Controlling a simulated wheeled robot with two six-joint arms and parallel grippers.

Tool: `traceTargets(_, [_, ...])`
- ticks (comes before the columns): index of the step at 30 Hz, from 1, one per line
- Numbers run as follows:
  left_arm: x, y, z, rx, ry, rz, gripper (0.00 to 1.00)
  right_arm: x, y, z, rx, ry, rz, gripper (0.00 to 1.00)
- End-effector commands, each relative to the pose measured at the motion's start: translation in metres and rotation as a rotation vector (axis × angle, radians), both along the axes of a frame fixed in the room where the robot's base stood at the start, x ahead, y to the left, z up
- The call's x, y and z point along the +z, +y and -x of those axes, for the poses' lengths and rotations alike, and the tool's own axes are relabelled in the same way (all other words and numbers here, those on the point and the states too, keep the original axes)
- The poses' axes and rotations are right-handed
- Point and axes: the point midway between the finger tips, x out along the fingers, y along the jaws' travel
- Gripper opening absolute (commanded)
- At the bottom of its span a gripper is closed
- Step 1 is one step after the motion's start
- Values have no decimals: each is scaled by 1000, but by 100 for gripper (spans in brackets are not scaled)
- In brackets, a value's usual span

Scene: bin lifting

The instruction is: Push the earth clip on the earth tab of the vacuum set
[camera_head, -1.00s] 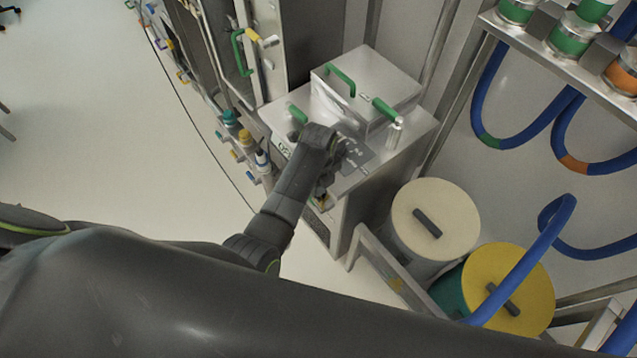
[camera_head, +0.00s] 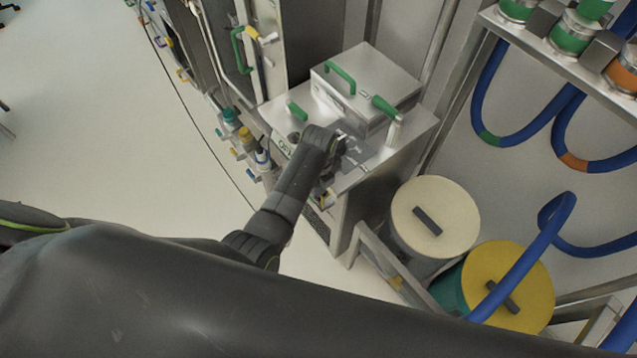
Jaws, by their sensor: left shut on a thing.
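My left gripper (camera_head: 343,150) is low over the front of a steel cabinet top (camera_head: 408,140), in front of a steel box with a green handle (camera_head: 365,85). It points away from me. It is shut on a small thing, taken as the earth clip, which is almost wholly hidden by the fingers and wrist. A grey plate with small marks (camera_head: 360,153) lies beside the fingertips. I cannot make out the earth tab or whether the clip touches it. My right gripper is not in view.
A cream-lidded drum (camera_head: 455,205) and a yellow-lidded drum (camera_head: 530,290) stand at the right of the cabinet. Blue hoses (camera_head: 535,255) hang at the right. Coloured valves (camera_head: 245,138) line the left side. Open floor (camera_head: 110,140) lies at the left.

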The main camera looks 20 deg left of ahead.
Motion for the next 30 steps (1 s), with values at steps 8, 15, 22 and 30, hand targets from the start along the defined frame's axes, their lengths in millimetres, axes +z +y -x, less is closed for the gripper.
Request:
traceTargets(8, [-4,0,0,0,-1,0,0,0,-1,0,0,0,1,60])
traceTargets(15, [-4,0,0,0,0,0,0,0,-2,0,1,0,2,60])
traceTargets(22, [-5,0,0,0,0,0,0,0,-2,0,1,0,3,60])
traceTargets(30, [-5,0,0,0,0,0,56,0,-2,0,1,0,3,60])
